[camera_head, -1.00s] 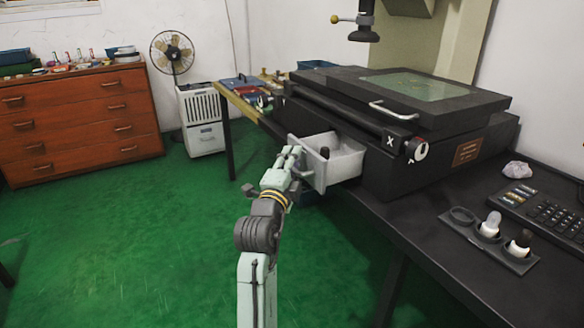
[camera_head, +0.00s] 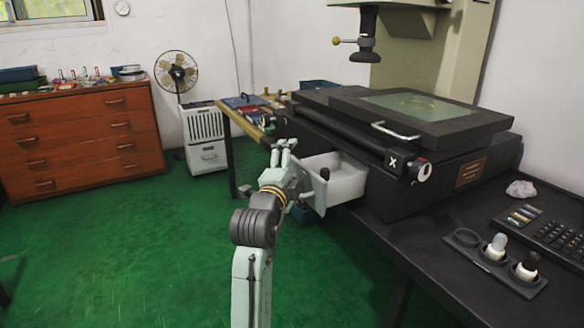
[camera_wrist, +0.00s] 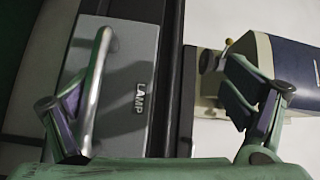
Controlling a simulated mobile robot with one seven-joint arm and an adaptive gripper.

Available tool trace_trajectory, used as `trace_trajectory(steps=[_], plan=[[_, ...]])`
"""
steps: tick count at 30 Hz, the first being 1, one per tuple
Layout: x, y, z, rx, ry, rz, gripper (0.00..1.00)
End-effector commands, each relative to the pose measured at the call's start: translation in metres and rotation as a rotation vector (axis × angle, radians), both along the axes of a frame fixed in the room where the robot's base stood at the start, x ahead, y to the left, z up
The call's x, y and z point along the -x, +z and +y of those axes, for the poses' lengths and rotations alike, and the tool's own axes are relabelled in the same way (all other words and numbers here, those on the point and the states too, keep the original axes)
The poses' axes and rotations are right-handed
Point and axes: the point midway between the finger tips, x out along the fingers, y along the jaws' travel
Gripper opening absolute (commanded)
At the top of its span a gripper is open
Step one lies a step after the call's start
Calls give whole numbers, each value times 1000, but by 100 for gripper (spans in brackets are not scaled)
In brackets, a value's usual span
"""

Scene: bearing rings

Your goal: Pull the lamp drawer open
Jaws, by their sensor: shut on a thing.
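The lamp drawer (camera_head: 340,178) is a light grey box drawn out of the dark machine base, with a small dark upright object (camera_head: 325,173) inside. In the wrist view its grey front (camera_wrist: 128,72), marked LAMP, shows with a metal bar handle (camera_wrist: 96,88). My gripper (camera_head: 284,150) is at the drawer's front left in the head view. In the wrist view its fingers (camera_wrist: 155,100) are wide apart. The left finger is close beside the handle; I cannot tell whether it touches.
The black machine (camera_head: 400,115) with a bar handle on its top stands on a dark bench (camera_head: 410,225). A bulb tray (camera_head: 490,258) and a keyboard (camera_head: 550,233) are at right. A wooden chest (camera_head: 80,140), a fan and a white unit stand at left. Green floor is clear.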

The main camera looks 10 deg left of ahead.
Motion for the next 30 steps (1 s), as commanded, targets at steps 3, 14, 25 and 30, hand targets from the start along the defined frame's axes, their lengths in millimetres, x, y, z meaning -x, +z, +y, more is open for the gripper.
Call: trace_trajectory(steps=[3, 14, 25, 30], plan=[[15, 18, 0, -2, -4, -46, 65], [40, 14, 6, -4, 3, -46, 56], [66, 11, 11, -6, 7, -46, 52], [77, 6, 11, -6, 3, -38, 30]])
